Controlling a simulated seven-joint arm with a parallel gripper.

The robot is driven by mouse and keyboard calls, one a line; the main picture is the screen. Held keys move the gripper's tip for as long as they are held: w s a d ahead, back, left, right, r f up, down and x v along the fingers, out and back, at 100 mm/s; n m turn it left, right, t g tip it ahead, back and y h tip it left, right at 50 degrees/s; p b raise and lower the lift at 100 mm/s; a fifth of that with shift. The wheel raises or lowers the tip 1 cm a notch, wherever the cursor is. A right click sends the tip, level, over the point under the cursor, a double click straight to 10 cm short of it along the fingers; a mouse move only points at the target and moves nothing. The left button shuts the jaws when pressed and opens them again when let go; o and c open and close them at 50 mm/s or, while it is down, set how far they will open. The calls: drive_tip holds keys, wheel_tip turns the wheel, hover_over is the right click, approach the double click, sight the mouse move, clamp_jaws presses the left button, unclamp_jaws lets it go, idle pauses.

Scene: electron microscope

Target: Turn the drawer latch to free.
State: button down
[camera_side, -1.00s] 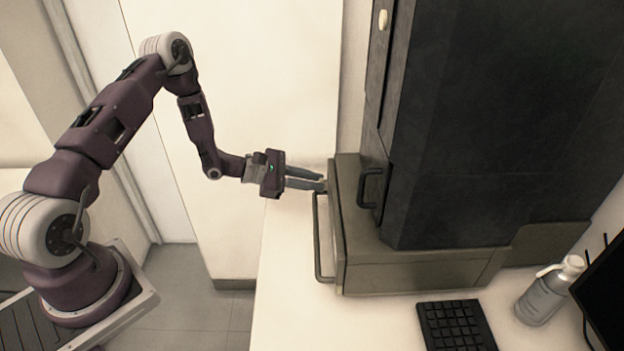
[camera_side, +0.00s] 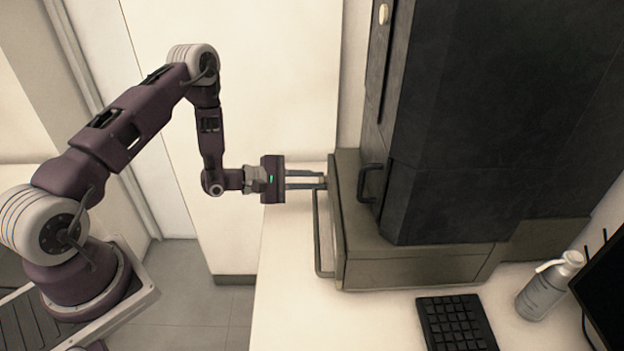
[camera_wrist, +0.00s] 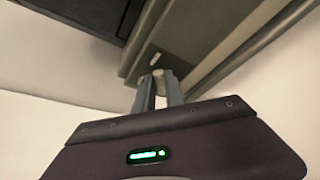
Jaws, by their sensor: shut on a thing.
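The drawer (camera_side: 337,235) is the olive-grey base front under the dark microscope body, with a long bar handle (camera_side: 317,240) on its face. My gripper (camera_side: 323,181) is at the upper end of that face, level, its fingertips at the drawer front. In the wrist view my gripper (camera_wrist: 158,85) is shut on a small round tan knob, the drawer latch (camera_wrist: 158,73), between the fingertips. A small pale oblong mark (camera_wrist: 155,58) shows on the face just beyond the latch. In the side view the fingers hide the latch.
The dark microscope column (camera_side: 480,120) rises above the base, with a black handle (camera_side: 370,183) on its side. A keyboard (camera_side: 457,322) and a bottle (camera_side: 549,287) stand on the white table (camera_side: 285,290), with a monitor (camera_side: 603,290) at the right edge. Table left of the drawer is clear.

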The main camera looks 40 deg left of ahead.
drive_tip(key=shift+w+d, duration=0.1)
drive_tip(key=shift+d, duration=0.1)
drive_tip(key=c, duration=1.4)
unclamp_jaws()
drive_tip(key=shift+a, duration=0.1)
drive_tip(key=v, duration=0.7)
